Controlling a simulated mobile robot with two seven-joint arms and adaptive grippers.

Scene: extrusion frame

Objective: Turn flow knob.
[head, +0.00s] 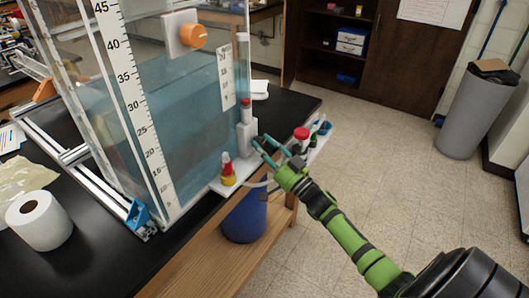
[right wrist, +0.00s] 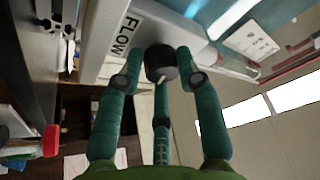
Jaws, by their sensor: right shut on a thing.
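The flow knob (right wrist: 160,60) is a dark, round knob in the right wrist view, on a pale panel beside a label (right wrist: 125,35) reading "FLOW". My right gripper (right wrist: 160,68) has its three teal fingers around the knob and is shut on it. In the head view, the right gripper (head: 261,147) reaches in from the lower right to the grey-white block (head: 246,130) at the tank's right side. The knob is too small and covered to make out there. The knob's turn angle cannot be told. My left gripper is not in view.
A clear water tank (head: 170,120) with a centimetre scale stands on the black bench. A red-and-yellow valve (head: 228,170) and a red-capped part (head: 301,134) flank the gripper. A blue bin (head: 243,222) stands below.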

